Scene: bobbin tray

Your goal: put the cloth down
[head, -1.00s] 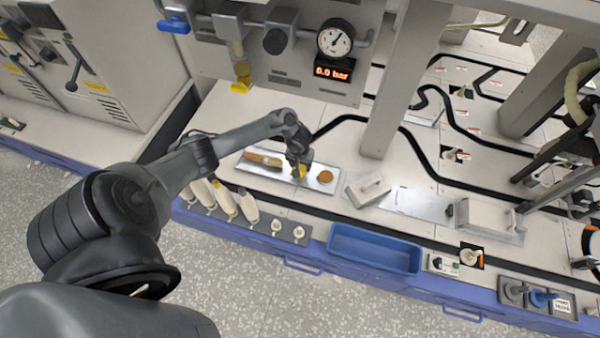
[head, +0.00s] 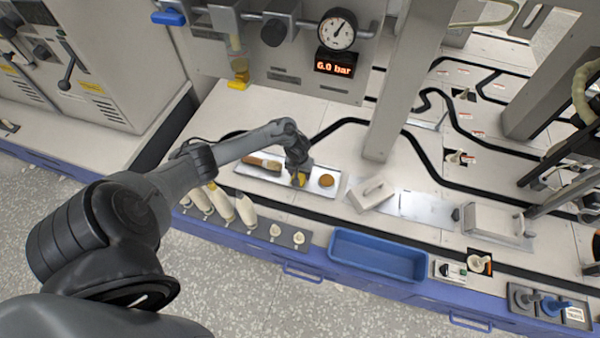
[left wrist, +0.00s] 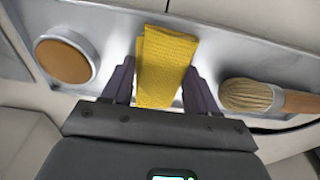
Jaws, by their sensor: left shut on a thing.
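A folded yellow cloth (left wrist: 164,65) is between the two fingers of my left gripper (left wrist: 160,85) in the left wrist view. The gripper is shut on it. In the head view the cloth (head: 301,180) shows as a small yellow patch under my left gripper (head: 298,178), over the middle of a shiny metal tray (head: 262,174). The cloth lies between a brush and a round brown pad. Whether it touches the tray is hard to tell. My right gripper is not in view.
On the tray are a brush (head: 262,163) with a wooden handle and a round brown pad (head: 326,180). A white block with a handle (head: 372,195) stands to the right. White bobbins (head: 222,202) and a blue bin (head: 378,255) are along the front edge.

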